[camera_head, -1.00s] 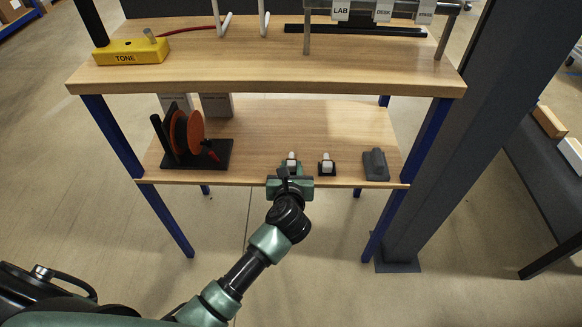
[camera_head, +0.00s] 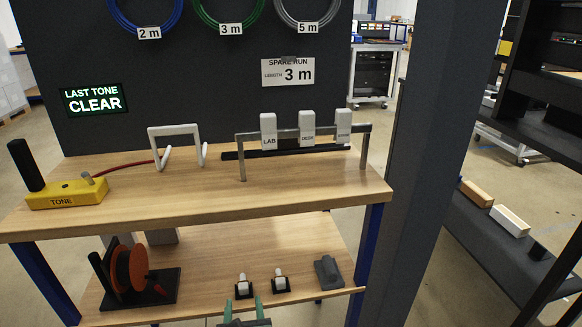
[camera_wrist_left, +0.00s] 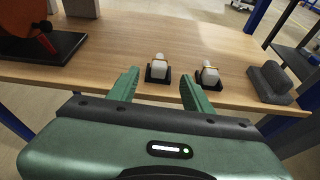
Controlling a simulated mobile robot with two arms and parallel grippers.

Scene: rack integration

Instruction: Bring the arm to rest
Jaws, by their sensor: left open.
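My left gripper (camera_head: 243,309) is at the bottom of the head view, in front of the lower shelf (camera_head: 205,262). Its two green fingers are apart with nothing between them, as the left wrist view also shows (camera_wrist_left: 157,88). Just beyond the fingers, a small white plug in a black holder (camera_head: 244,287) stands on the shelf. A second one (camera_head: 280,281) stands to its right. Both are apart from the gripper. The rest of the left arm is out of the head view. My right gripper is not in view.
A dark grey block (camera_head: 328,270) lies at the shelf's right and an orange reel (camera_head: 130,268) at its left. The upper tabletop (camera_head: 215,193) carries a yellow tone box (camera_head: 67,194) and a metal rail with labelled white tags (camera_head: 306,128). A dark post (camera_head: 418,170) rises at the right.

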